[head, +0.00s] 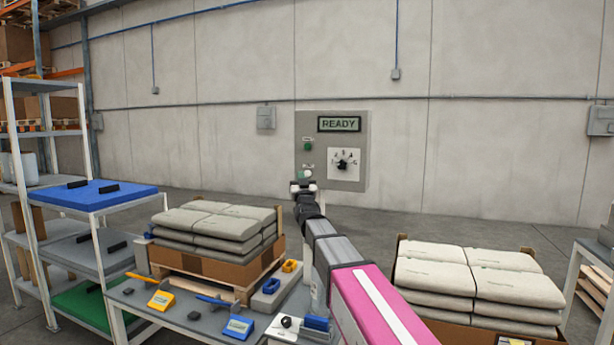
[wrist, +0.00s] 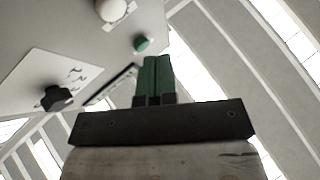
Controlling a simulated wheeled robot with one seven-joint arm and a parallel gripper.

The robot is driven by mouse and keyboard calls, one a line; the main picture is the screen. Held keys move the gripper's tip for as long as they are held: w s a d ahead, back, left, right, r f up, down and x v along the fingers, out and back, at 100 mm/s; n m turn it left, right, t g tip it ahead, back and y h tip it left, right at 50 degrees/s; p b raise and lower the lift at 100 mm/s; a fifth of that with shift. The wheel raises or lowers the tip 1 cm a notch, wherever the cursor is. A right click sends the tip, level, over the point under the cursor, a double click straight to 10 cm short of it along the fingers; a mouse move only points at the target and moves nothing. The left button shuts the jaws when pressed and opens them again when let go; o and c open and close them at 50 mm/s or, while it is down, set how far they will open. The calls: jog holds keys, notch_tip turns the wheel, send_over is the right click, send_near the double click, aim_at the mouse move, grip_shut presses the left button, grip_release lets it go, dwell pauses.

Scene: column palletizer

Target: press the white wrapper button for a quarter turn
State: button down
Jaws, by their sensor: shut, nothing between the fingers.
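A black rotary knob (head: 343,163) is to the right. My gripper (head: 304,185) is just below the white button in the head view. In the wrist view the white button (wrist: 110,10) is at the top, beyond the green button (wrist: 141,43). The green fingers (wrist: 153,62) are closed together, empty. They appear apart from the white button; their distance from the panel is unclear.
A worktable (head: 185,325) with small tools and devices stands in front. Pallets of grey sacks stand left (head: 212,228) and right (head: 480,280) of my arm. A shelf rack (head: 92,150) is at the left.

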aim_at(308, 174)
jog(key=shift+w+d, duration=0.35)
jog(key=shift+w, duration=0.6)
jog(key=shift+w+d, duration=0.3)
jog(key=shift+w, duration=0.6)
jog(key=shift+w, duration=0.1)
dwell(0.6)
jog(key=shift+w+d, duration=0.15)
jog(key=shift+w, duration=0.1)
